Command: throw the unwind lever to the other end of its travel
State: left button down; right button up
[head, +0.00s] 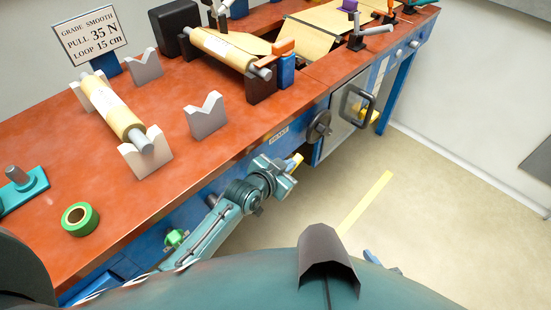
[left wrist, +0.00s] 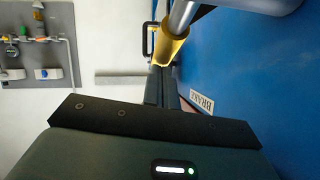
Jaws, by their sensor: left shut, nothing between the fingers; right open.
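A lever with a yellow grip (left wrist: 172,45) on a silver rod (left wrist: 184,16) stands out from the blue bench front in the left wrist view. I take it for the unwind lever; the label beside it (left wrist: 202,103) reads BRAKE. The lever's pivot is hidden. My right gripper cannot be made out in the head view.
A dark handwheel (head: 319,126) and a cabinet door with a black handle (head: 360,104) lie right of the lever. The red bench top (head: 95,185) carries rolls (head: 112,107) on V-blocks and green tape (head: 80,218). The floor in front is clear, with a yellow stripe (head: 365,203).

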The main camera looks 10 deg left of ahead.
pick_arm(q)
jog(key=shift+w+d+f+g, duration=0.15)
jog(key=shift+w+f+g, duration=0.15)
jog(key=shift+f+g, duration=0.1)
jog(key=shift+w+d+f, duration=0.15)
jog(key=shift+f, duration=0.15)
